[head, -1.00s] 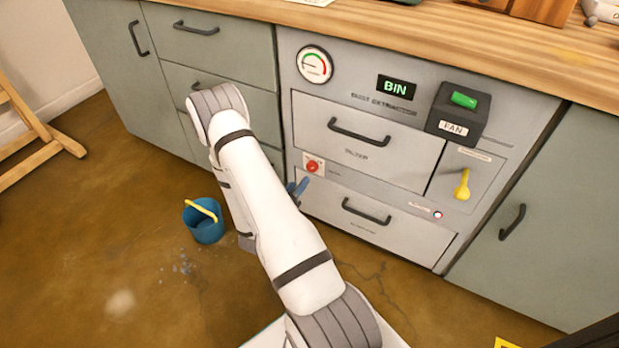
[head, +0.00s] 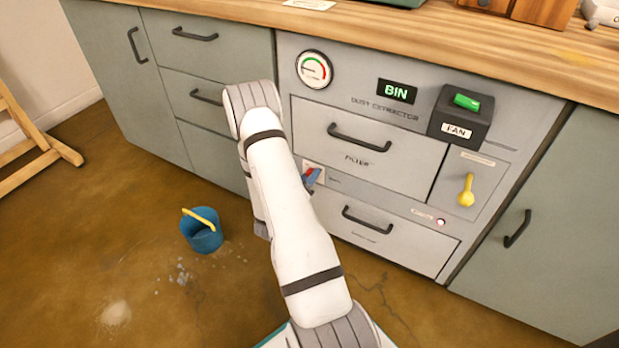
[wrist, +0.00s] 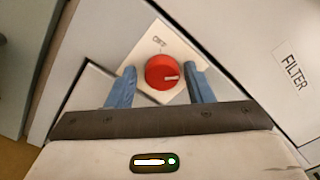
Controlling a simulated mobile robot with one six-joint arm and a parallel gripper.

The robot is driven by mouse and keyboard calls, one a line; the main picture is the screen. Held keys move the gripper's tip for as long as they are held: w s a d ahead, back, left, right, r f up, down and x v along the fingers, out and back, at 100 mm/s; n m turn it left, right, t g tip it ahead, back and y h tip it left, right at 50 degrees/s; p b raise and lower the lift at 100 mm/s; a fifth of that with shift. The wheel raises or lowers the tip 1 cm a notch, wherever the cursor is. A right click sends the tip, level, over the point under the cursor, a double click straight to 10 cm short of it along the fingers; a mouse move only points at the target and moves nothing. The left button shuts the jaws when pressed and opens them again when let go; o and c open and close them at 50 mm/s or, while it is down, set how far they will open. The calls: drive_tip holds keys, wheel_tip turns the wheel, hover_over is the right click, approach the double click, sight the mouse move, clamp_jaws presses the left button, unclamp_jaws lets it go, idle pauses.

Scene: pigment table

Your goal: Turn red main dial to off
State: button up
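The red main dial (wrist: 162,72) sits on a square white plate (wrist: 143,54) marked OFF, on the front of the dust extractor. The dial's white mark points to the right in the wrist view, away from the OFF label. My gripper (wrist: 160,73) is open, with one blue finger on each side of the dial. A narrow gap shows beside each finger; I cannot tell how deep the fingertips reach. In the head view my gripper (head: 312,180) is in front of the plate and covers most of the dial.
The filter drawer handle (head: 358,137) is above right of the dial, and the lower drawer handle (head: 367,220) is below. A fan switch (head: 462,115) and a yellow lever (head: 467,190) are farther right. A blue bucket (head: 203,238) stands on the floor at left.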

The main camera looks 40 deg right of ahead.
drive_tip(key=c, duration=0.7)
drive_tip(key=shift+d, duration=0.15)
drive_tip(key=shift+c, duration=0.3)
drive_tip(key=shift+a+n+p, duration=0.25)
drive_tip(key=shift+n+p, duration=0.05)
drive_tip(key=shift+p, duration=0.05)
drive_tip(key=n+p, duration=0.9)
drive_tip(key=n, duration=0.8)
drive_tip(key=shift+w+p, duration=0.1)
drive_tip(key=shift+p, duration=0.2)
drive_tip(key=shift+w+n, duration=0.1)
drive_tip(key=shift+n, duration=0.2)
drive_tip(key=o, duration=1)
